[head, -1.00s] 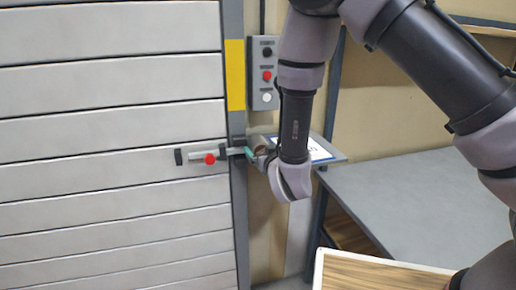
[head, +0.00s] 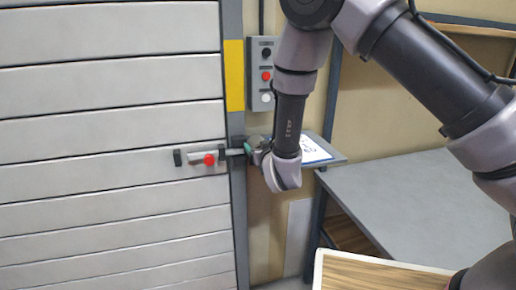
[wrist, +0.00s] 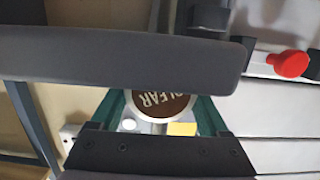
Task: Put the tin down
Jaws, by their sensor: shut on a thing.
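The tin (wrist: 163,106) shows in the wrist view as a round brown end with a pale rim and pale lettering that seems to read "CLEAR". My gripper (wrist: 160,98) has green fingers on either side of it and is shut on it. A dark bar in front covers the tin's upper part. In the head view my gripper (head: 251,148) is at the door post, beside the small shelf's left end. The tin is small and mostly hidden there. I cannot tell whether it touches anything below.
A slatted door (head: 110,110) has a bolt with a red knob (head: 209,159), close left of my gripper. A button box (head: 261,75) is above. A small shelf (head: 333,154) bears a printed sheet (head: 312,151). The grey table (head: 420,200) at right looks bare. A wood-topped surface (head: 370,275) is in front.

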